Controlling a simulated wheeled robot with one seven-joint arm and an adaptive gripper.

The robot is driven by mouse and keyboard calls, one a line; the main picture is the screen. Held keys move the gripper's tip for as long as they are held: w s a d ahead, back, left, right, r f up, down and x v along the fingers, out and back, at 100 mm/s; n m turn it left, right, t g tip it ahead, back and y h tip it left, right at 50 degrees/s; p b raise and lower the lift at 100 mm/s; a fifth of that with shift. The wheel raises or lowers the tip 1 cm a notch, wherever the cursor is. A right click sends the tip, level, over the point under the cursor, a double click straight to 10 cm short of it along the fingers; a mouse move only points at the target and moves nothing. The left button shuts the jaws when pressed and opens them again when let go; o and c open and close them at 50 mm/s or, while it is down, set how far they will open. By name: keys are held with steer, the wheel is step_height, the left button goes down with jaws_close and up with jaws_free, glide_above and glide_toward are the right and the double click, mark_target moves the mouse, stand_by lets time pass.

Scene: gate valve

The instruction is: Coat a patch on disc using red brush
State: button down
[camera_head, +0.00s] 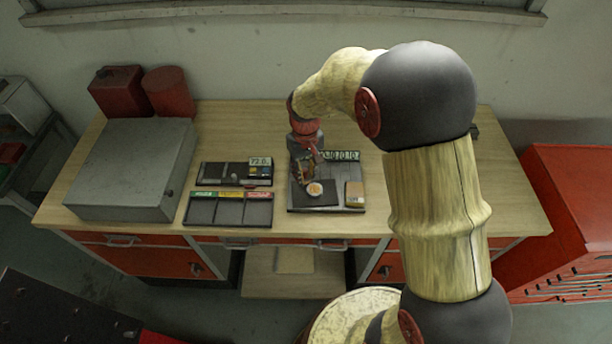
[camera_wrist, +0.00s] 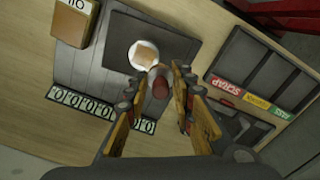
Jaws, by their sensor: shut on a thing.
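A small round white disc (camera_head: 314,189) with a tan-orange patch in its middle lies on a dark square plate (camera_head: 328,200). The disc (camera_wrist: 144,55) also shows in the wrist view, with a pale rim around the tan patch. My gripper (camera_head: 306,176) is just above and behind the disc, pointing down. In the wrist view my gripper (camera_wrist: 157,85) has its two yellow fingers around a small red piece, which looks like the red brush (camera_wrist: 159,82). Its tip is close to the disc's edge; I cannot tell whether it touches. Most of the brush is hidden.
A tan block (camera_head: 354,194) stands on the right of the dark board. A tray of labelled bins (camera_head: 228,210) and a dark tool tray (camera_head: 220,172) lie to the left. A grey case (camera_head: 135,170) and red canisters (camera_head: 168,92) fill the bench's left. The bench's right is clear.

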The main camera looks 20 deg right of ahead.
mark_target(306, 170)
steer(key=shift+r+p, duration=0.75)
steer(key=shift+r, duration=0.75)
steer(key=shift+d, duration=0.1)
